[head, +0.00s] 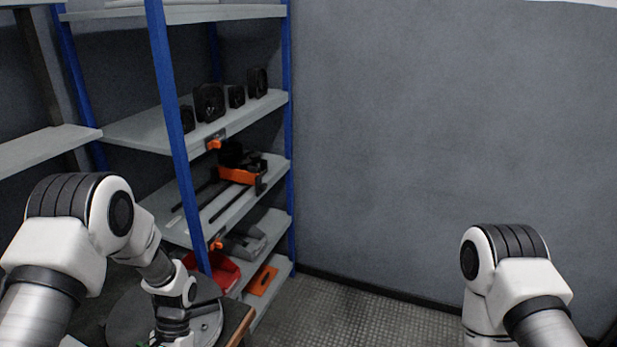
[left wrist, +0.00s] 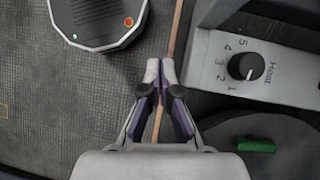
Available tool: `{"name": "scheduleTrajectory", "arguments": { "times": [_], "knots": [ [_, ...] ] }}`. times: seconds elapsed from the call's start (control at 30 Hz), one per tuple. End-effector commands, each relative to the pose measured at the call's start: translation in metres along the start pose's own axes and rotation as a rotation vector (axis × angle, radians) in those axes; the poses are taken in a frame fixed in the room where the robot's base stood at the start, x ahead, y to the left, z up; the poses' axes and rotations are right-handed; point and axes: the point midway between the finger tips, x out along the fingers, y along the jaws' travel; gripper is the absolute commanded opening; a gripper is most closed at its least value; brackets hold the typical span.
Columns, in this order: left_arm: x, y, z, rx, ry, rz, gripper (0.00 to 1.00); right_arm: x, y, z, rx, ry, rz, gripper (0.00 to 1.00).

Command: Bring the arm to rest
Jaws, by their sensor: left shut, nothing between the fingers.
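My left arm (head: 85,225) comes in from the left in the head view, bent downward. Its gripper lies at or below the lower edge there and its fingers do not show. In the left wrist view my left gripper (left wrist: 160,75) is shut, with its fingertips together and nothing between them. My right arm (head: 510,265) stands bent at the lower right of the head view. Its gripper is out of the picture.
Blue-post shelving (head: 175,120) with dark parts and orange tools stands at left. A grey unit with a numbered knob (left wrist: 246,67) and a green piece (left wrist: 256,145) lie right of the left gripper. A dark box (left wrist: 97,22) is at upper left. Floor (head: 350,315) ahead looks clear.

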Motion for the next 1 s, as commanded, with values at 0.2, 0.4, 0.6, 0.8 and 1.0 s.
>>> {"name": "scheduleTrajectory", "arguments": {
  "times": [0.2, 0.4, 0.6, 0.8, 1.0],
  "knots": [
    [0.092, 0.026, 0.038, -0.004, -0.069, 0.052, 0.0, 0.0, 0.0, 0.001, 0.001, -0.001, 0.0, 0.38],
    [0.196, 0.068, 0.104, -0.093, 0.036, 0.093, 0.0, 0.0, 0.0, 0.001, 0.001, -0.001, 0.0, 0.38],
    [0.203, 0.074, 0.117, -0.229, 0.376, 0.056, 0.0, 0.0, 0.0, 0.001, 0.001, -0.001, 0.0, 0.38],
    [0.183, 0.063, 0.085, -0.278, 0.588, 0.03, 0.0, 0.0, 0.0, 0.001, 0.001, -0.002, 0.0, 0.38],
    [0.183, 0.063, 0.085, -0.278, 0.588, 0.03, 0.0, 0.0, 0.0, 0.001, 0.001, -0.002, 0.0, 0.38]
  ]
}}
